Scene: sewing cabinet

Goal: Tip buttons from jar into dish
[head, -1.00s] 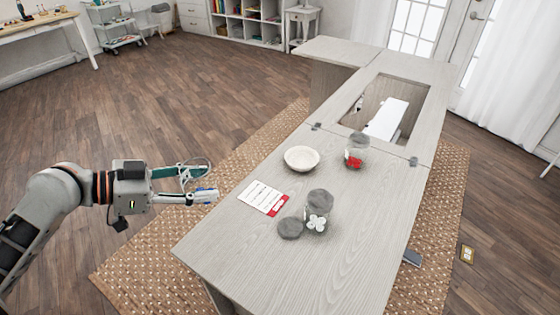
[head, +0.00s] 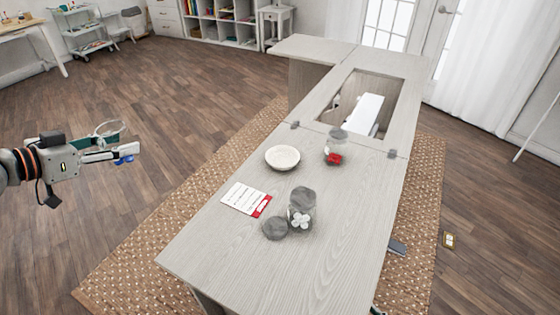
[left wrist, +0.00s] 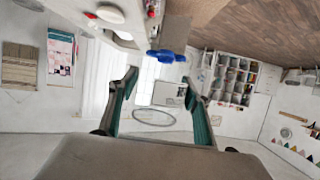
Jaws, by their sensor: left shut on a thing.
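My left gripper (head: 122,147), at the far left of the head view, is shut on a clear jar (head: 109,128). Blue buttons (head: 124,160) lie at the jar's lower end; they also show in the left wrist view (left wrist: 165,56). There, a thin ring, the jar's rim (left wrist: 153,118), shows between the fingers. The jar looks nearly upright, over the floor and clear of the cabinet. The cream dish (head: 282,158) stands on the cabinet top, well to the gripper's right, with no buttons visible in it. Of my right gripper, at most a green sliver shows at the bottom edge.
A lidded jar of white buttons (head: 301,211), a loose grey lid (head: 275,228) and a red-and-white card (head: 246,199) lie near the dish. A jar with red buttons (head: 334,148) stands behind it, near the opening of the sewing cabinet (head: 230,268). The cabinet's front end is clear.

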